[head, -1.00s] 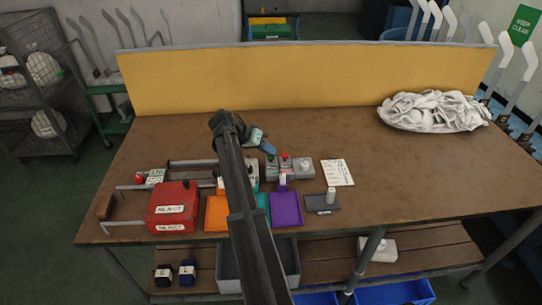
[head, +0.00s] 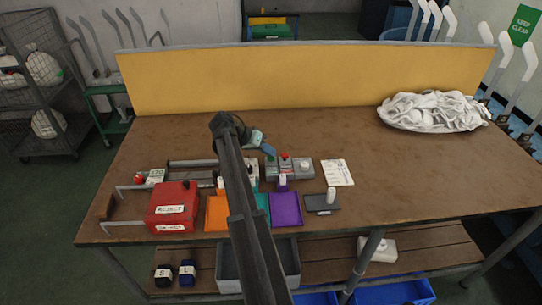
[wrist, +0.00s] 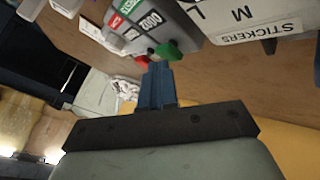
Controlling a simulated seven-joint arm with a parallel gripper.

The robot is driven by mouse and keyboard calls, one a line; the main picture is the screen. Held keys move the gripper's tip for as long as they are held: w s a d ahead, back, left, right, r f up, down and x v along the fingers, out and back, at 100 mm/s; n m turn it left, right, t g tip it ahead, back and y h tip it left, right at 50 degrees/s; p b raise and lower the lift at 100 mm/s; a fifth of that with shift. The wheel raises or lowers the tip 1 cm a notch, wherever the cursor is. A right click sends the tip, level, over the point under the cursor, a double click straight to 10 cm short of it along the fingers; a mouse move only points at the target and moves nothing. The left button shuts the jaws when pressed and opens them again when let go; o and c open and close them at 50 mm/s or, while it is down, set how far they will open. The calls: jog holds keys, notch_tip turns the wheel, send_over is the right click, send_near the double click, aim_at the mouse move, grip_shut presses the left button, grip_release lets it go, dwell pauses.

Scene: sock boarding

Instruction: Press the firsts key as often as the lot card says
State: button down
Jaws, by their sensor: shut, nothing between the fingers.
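A grey key box (head: 288,169) stands on the bench, with a green key (head: 270,158), a red key (head: 284,156) and a pale knob (head: 304,163). In the wrist view the box (wrist: 140,28) has green and red labels and a small counter; I cannot surely read which key is the firsts key. My gripper (head: 271,152) is shut and empty, its blue fingertips (wrist: 157,66) right by the green key (wrist: 167,49). I cannot tell whether they touch it. The red key (wrist: 142,61) is beside them. The lot card (head: 337,172) lies right of the box; its text is too small to read.
Orange (head: 216,213) and purple (head: 287,209) trays lie in front of the box. A red reject bin (head: 173,207) stands left, and a dark pad (head: 322,204) with a white block lies right. A heap of white socks (head: 433,110) lies back right. The bench's right side is clear.

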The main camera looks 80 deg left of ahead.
jog(key=shift+r, duration=1)
jog(key=shift+r, duration=0.1)
jog(key=shift+r, duration=2.4)
dwell(0.6)
notch_tip(320, 180, up, 4)
jog(key=shift+f, duration=0.1)
jog(key=shift+f, duration=0.15)
dwell(0.4)
send_over(268, 157)
jog(key=shift+f, duration=4.3)
